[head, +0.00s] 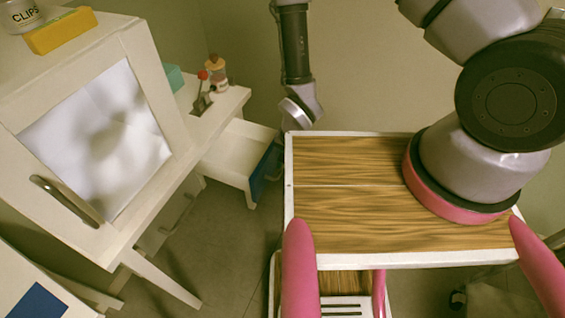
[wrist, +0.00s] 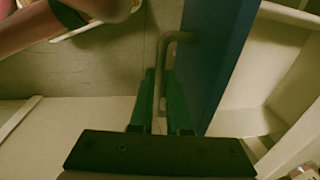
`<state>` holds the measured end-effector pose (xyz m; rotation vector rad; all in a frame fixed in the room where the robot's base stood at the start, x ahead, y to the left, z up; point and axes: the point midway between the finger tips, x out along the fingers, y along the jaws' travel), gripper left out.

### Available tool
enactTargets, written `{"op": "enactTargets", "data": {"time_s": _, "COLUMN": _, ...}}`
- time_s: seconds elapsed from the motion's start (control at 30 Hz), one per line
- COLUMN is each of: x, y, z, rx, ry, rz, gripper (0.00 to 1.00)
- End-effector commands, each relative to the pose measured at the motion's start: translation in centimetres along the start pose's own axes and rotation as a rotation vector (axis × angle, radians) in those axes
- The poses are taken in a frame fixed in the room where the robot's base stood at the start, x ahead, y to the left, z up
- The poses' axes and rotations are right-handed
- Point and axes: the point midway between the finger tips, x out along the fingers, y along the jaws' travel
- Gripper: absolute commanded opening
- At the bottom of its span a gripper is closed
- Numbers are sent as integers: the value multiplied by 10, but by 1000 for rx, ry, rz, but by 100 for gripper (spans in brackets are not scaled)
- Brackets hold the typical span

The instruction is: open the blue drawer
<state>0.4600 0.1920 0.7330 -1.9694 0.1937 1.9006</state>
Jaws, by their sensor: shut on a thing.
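The blue drawer (head: 262,172) stands pulled out from the white desk, its white interior showing in the head view. Its blue front (wrist: 215,55) fills the upper middle of the wrist view, with the open drawer box to its right. A metal bar handle (wrist: 163,50) is fixed to that front. The green fingers of my gripper (wrist: 162,82) lie on either side of the handle and are shut on it. In the head view my forearm reaches down beside the drawer, and the fingers cannot be made out.
A white cabinet (head: 128,32) with a glass door stands at the left, a yellow box (head: 62,32) on top. Small bottles (head: 215,72) and a teal box (head: 174,77) are on the white desk (head: 232,98). Bare floor (head: 225,235) lies below the drawer.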

Motion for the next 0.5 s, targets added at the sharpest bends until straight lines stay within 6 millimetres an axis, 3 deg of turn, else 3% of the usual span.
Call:
{"op": "enactTargets", "data": {"time_s": 0.07, "x": 0, "y": 0, "z": -1, "rx": 1, "ry": 1, "rz": -1, "gripper": 0}}
{"op": "enactTargets", "data": {"time_s": 0.1, "x": 0, "y": 0, "z": -1, "rx": 1, "ry": 1, "rz": -1, "gripper": 30}}
{"op": "enactTargets", "data": {"time_s": 0.13, "x": 0, "y": 0, "z": -1, "rx": 1, "ry": 1, "rz": -1, "gripper": 42}}
{"op": "enactTargets", "data": {"time_s": 0.17, "x": 0, "y": 0, "z": -1, "rx": 0, "ry": 1, "rz": -1, "gripper": 45}}
{"op": "enactTargets", "data": {"time_s": 0.5, "x": -2, "y": 0, "z": 0, "rx": 0, "ry": 1, "rz": 0, "gripper": 45}}
